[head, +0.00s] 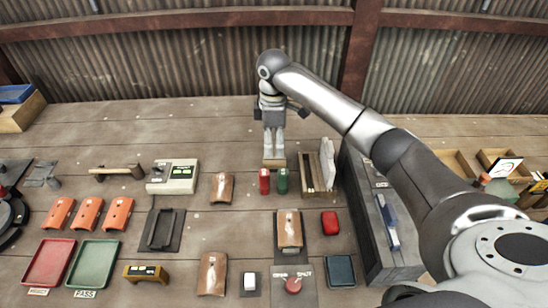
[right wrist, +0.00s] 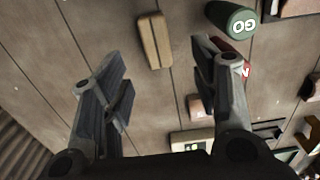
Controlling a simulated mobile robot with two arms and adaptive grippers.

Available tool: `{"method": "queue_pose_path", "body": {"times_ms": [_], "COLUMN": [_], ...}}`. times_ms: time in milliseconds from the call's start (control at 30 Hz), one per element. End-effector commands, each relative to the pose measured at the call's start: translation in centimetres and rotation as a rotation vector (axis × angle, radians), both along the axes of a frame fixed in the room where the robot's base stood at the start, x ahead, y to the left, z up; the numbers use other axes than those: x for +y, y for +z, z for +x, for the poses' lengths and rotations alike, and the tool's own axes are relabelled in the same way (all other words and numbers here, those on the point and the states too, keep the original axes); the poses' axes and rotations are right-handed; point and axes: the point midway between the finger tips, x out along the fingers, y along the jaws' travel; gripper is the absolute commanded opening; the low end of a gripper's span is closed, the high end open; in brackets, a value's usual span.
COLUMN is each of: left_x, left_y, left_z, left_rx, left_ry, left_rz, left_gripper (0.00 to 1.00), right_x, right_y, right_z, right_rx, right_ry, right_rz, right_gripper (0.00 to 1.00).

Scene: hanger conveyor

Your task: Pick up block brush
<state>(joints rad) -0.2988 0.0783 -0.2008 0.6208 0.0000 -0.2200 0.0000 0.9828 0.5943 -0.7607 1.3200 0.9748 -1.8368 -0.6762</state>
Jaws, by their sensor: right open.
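A small tan wooden block, which looks like the block brush (head: 274,163), lies on the wooden table behind the red and green stamps. It also shows in the right wrist view (right wrist: 155,40), lengthwise with a dark groove along it. My right gripper (head: 273,143) points down above it, and the far part of the block is hidden behind the fingers. In the right wrist view the fingers (right wrist: 160,78) are spread wide with nothing between them, and the block lies beyond the tips. My left gripper is in neither view.
The red stamp (head: 264,182) and green stamp (head: 282,181) stand close in front of the block. A slotted wooden holder (head: 309,174) is to its right. A pale control box (head: 172,176) is further left. The table behind the block is clear up to the corrugated wall.

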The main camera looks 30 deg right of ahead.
Motion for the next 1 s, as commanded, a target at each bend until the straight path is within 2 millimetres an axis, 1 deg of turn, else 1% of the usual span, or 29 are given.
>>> {"method": "queue_pose_path", "body": {"times_ms": [100, 267, 367, 500, 633, 733, 933, 1000], "left_x": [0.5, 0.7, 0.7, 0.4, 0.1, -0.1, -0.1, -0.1], "left_y": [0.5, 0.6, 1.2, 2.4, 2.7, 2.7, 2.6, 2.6], "left_z": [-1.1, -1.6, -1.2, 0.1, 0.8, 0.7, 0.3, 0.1], "left_rx": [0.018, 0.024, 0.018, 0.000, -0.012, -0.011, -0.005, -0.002], "left_ry": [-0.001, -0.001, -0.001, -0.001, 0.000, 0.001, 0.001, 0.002], "left_rz": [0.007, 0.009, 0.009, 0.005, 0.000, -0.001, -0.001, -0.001], "left_gripper": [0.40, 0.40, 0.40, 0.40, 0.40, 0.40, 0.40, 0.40], "right_x": [0.0, 0.0, -0.1, -0.4, -0.4, -0.4, -0.4, -0.4], "right_y": [-1.8, -3.0, -3.8, -5.8, -7.6, -8.1, -8.2, -8.2], "right_z": [-0.1, 0.0, 0.0, 0.2, 0.2, 0.3, 0.3, 0.3], "right_rx": [0.004, 0.001, 0.004, 0.004, 0.003, -0.001, -0.001, -0.001], "right_ry": [0.000, 0.001, 0.000, -0.001, 0.000, 0.001, 0.001, 0.001], "right_rz": [0.000, 0.000, 0.000, 0.000, -0.001, 0.000, 0.000, 0.000], "right_gripper": [0.55, 0.55, 0.55, 0.55, 0.55, 0.55, 0.55, 0.46]}}
